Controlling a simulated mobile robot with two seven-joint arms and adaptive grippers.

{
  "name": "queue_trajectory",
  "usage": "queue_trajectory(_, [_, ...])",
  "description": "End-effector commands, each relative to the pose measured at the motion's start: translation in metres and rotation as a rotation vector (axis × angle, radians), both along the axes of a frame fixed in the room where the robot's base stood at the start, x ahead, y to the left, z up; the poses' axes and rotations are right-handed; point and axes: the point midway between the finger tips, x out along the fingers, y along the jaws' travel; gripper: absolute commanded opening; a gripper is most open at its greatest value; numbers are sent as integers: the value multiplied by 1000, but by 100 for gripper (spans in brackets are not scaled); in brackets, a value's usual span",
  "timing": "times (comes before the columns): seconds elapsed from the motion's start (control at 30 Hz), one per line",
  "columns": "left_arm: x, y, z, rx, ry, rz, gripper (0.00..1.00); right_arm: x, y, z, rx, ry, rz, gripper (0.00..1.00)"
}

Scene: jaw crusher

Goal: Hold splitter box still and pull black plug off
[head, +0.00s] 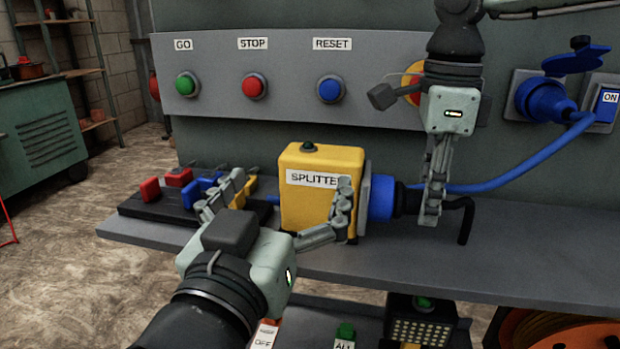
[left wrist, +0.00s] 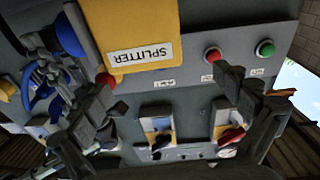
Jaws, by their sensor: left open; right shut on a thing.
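The yellow splitter box (head: 318,218) stands on the grey shelf, with a blue socket (head: 381,198) on its right side. The black plug (head: 405,198) meets this socket, and its bent black end (head: 466,220) hangs to the right. My right gripper (head: 432,205) comes from above and is shut on the black plug, hiding part of it. My left gripper (head: 291,186) is open in front of the box, one finger to its left and one across its front right. In the left wrist view the box (left wrist: 120,25) appears upside down beyond the open fingers (left wrist: 165,100); contact is unclear.
Behind is a grey panel with green (head: 186,85), red (head: 254,86) and blue (head: 330,89) buttons. A black base with coloured connectors (head: 150,205) lies left of the box. A blue cable (head: 500,185) runs behind the plug to a wall socket. The shelf's front right (head: 545,255) is clear.

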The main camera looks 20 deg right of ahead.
Motion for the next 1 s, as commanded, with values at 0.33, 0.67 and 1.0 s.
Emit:
queue_trajectory(0.33, [-13, -22, 9, 93, 59, 40, 100, 1, 0, 1, 0, -2, -1, 0])
queue_trajectory(0.67, [29, -47, 9, 97, 61, 44, 100, 1, 0, 1, 0, -2, -1, 0])
queue_trajectory(1.0, [77, -76, 9, 96, 61, 43, 100, 1, 0, 1, 0, -2, -1, 0])
